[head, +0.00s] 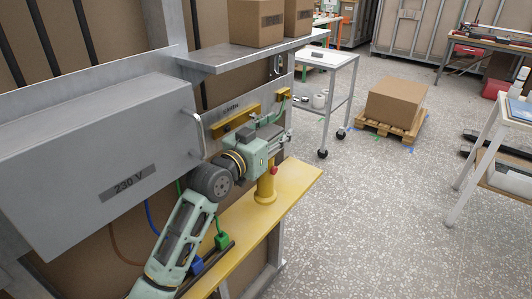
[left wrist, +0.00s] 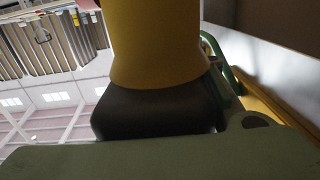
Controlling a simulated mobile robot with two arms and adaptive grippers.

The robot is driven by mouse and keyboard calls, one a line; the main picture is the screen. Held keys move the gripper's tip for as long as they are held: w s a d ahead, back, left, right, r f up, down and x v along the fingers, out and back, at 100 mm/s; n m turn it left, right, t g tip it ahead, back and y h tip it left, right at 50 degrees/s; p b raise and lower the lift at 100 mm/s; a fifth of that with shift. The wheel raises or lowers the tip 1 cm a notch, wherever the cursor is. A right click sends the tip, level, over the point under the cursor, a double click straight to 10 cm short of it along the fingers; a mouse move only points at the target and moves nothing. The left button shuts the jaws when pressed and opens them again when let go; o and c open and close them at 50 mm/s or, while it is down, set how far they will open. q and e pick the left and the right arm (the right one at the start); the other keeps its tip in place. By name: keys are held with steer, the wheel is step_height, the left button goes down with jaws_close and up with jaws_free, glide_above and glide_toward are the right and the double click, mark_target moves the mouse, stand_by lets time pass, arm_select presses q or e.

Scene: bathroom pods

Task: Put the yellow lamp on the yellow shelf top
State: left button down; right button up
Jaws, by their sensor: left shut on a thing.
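The yellow lamp (head: 265,187) is upright, with a round post and a wider foot, at the yellow shelf top (head: 292,186). Its foot appears to be at the shelf surface, but I cannot tell whether it touches. My left gripper (head: 267,153) is shut on the lamp's upper part and hides much of it. In the left wrist view the yellow lamp body (left wrist: 155,40) fills the upper middle, right behind a dark finger pad. My right gripper is not in view.
A grey 230 V box (head: 80,160) with a handle stands left of my arm. A grey upper shelf (head: 235,55) holds cardboard boxes (head: 256,22). Blue and green plugs (head: 222,240) sit at the near part of the yellow shelf. A white wheeled table (head: 325,57) is behind.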

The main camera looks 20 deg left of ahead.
arm_select(q)
steer(key=shift+s+a+f, duration=0.25)
steer(key=shift+a+f, duration=0.15)
steer(key=shift+a, duration=0.2)
steer(key=shift+s+a+f, duration=0.2)
steer(key=shift+a+f, duration=0.15)
steer(key=shift+a, duration=0.2)
step_height(320, 180, down, 4)
steer(key=shift+r, duration=0.1)
steer(key=c, duration=1.1)
jaws_free()
steer(key=shift+f, duration=0.2)
